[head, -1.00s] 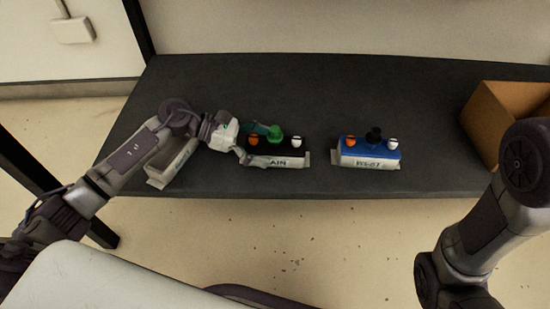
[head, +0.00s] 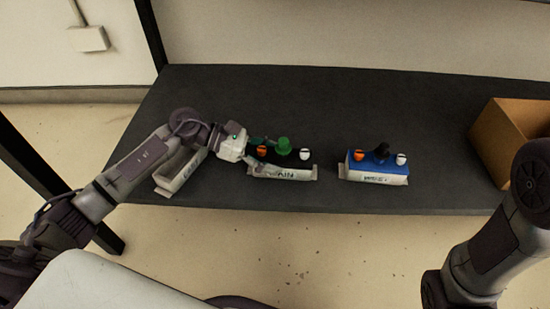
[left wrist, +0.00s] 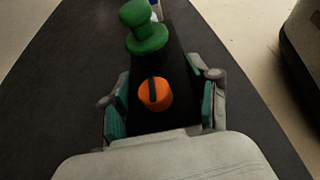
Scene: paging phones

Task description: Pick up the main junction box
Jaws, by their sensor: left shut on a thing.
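The main junction box (head: 282,171) is black on top with a pale labelled front. It carries an orange knob, a green button and a white knob. It stands at the middle of the dark table. My left gripper (head: 256,154) is shut on its left end, with the fingers on either side of the orange knob. In the left wrist view, the teal finger pads of the left gripper (left wrist: 158,100) flank the black box top (left wrist: 161,65). No clear gap shows under the box. My right arm is at the right edge, its gripper out of view.
A blue box (head: 377,170) with orange, black and white controls stands to the right. A pale box (head: 181,175) lies partly behind my left arm. An open cardboard box (head: 508,140) is at the table's right. The table (head: 330,100) is clear behind the boxes.

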